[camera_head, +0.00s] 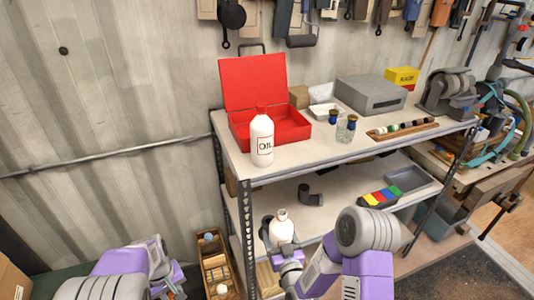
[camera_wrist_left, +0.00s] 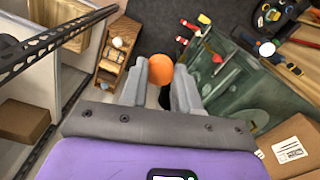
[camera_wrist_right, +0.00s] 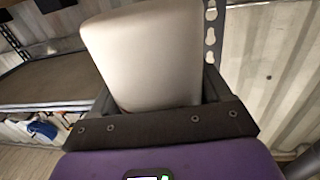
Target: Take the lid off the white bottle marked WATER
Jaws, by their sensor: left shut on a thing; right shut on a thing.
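My right gripper (camera_head: 282,243) is shut on a white bottle (camera_head: 281,226) and holds it upright in front of the shelf unit. Its neck shows at the top, with no lid on it. The bottle's blank pale side fills much of the right wrist view (camera_wrist_right: 145,60); no WATER marking shows. My left gripper (camera_wrist_left: 160,82) is shut on a round orange lid (camera_wrist_left: 160,69), held between its fingertips, apart from the bottle. In the head view the left arm is at the bottom left, and the lid cannot be made out there.
A white bottle marked OIL (camera_head: 262,140) with a red cap stands on the top shelf (camera_head: 300,158), before an open red toolbox (camera_head: 253,85). A wooden crate (camera_head: 217,268) with bottles stands below, left of the shelves. A green workbench (camera_wrist_left: 245,90) and cardboard box (camera_wrist_left: 292,148) lie right in the left wrist view.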

